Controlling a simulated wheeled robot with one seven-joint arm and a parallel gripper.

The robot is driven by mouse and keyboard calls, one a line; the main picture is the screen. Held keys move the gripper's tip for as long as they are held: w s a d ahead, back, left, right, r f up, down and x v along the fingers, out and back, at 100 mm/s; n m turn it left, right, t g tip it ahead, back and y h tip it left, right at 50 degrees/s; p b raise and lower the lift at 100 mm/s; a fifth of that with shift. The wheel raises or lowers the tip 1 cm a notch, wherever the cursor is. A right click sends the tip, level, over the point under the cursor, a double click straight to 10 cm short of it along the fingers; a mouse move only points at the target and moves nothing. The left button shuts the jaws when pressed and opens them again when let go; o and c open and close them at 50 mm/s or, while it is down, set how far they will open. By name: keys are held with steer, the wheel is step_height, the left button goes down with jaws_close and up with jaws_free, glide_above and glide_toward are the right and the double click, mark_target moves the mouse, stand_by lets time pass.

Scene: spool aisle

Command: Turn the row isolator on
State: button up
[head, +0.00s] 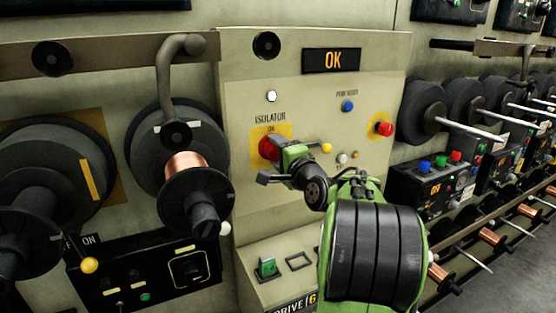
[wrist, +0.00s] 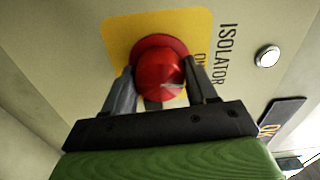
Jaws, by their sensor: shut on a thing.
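The row isolator is a red rotary knob (head: 267,149) on a yellow plate, on a pale panel under the word ISOLATOR. In the wrist view the red knob (wrist: 159,72) sits between the two grey fingers of my gripper (wrist: 162,85), which are shut on it from both sides. In the head view my green gripper (head: 282,158) reaches the knob from the right and covers part of it. A white round lamp (wrist: 267,56) is near the label.
The panel also carries an OK display (head: 332,61), a blue button (head: 348,106) and a red button on yellow (head: 384,129). A copper wire spool (head: 186,167) and a bent pipe arm (head: 166,75) stand close on the left. More spools line the right.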

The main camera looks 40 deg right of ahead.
steer(key=shift+f+n+b, duration=0.15)
steer(key=shift+n+b, duration=0.2)
steer(key=shift+n, duration=0.25)
steer(key=o, duration=1)
steer(key=shift+o, duration=0.2)
steer(key=b+v, duration=0.1)
steer(key=v, duration=1.4)
steer(key=shift+s+r, duration=0.2)
steer(key=shift+s, duration=0.2)
steer(key=shift+a, duration=0.15)
